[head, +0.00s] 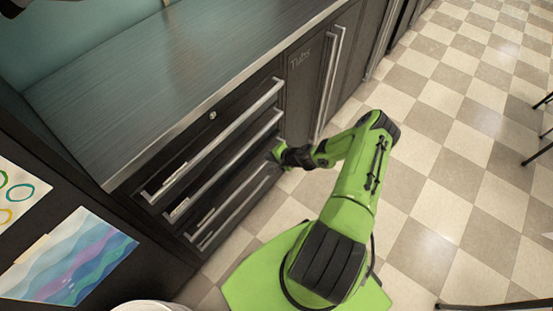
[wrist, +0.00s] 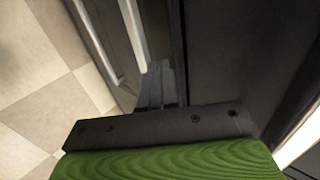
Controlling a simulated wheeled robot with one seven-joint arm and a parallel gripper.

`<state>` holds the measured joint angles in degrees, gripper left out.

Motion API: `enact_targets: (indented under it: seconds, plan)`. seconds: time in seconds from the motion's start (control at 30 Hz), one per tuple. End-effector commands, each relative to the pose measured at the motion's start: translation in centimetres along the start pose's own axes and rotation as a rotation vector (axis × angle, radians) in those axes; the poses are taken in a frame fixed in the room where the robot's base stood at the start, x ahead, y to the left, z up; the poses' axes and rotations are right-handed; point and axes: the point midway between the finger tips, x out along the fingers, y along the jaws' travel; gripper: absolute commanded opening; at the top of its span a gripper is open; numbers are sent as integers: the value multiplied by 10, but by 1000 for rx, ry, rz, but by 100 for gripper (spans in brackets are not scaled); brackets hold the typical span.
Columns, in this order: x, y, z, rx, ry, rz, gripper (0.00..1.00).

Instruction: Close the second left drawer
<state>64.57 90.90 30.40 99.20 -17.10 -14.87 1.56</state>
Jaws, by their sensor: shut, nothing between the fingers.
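A stack of dark drawers with long silver bar handles fills the left cabinet in the head view. The second drawer from the top (head: 225,163) has its handle just below that of the top drawer (head: 214,138). Any gap behind its front is too small to tell here. My gripper (head: 277,156) is low at the right end of the stack, close to the drawer fronts; its fingertips are hard to make out there. In the wrist view my gripper (wrist: 160,85) is shut and empty, its dark fingers together beside a dark panel and pale bars. I cannot tell whether it touches them.
A grey countertop (head: 170,65) lies above the drawers. A dark cupboard door labelled "Tubs" (head: 305,85) with tall handles stands to the right. The checkered floor (head: 450,170) is open to the right, with dark furniture legs (head: 545,140) at the edge. A white round container (head: 150,306) shows at the bottom.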

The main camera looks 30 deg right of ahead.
Motion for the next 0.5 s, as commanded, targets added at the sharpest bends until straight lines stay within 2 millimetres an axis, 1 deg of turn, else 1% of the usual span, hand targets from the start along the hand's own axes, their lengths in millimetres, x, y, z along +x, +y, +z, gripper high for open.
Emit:
enact_targets:
  seconds: [0.03, 0.1, 0.2, 0.3, 0.5]
  plan:
    - [12, 2, 1, 1, -1, -1, 0]
    - [22, 2, 0, 1, 0, -1, 0]
    - [31, 1, 0, 1, -1, 0, 0]
    - [34, 1, 0, 2, 0, 0, 0]
    - [34, 0, 0, 2, 0, 0, 0]
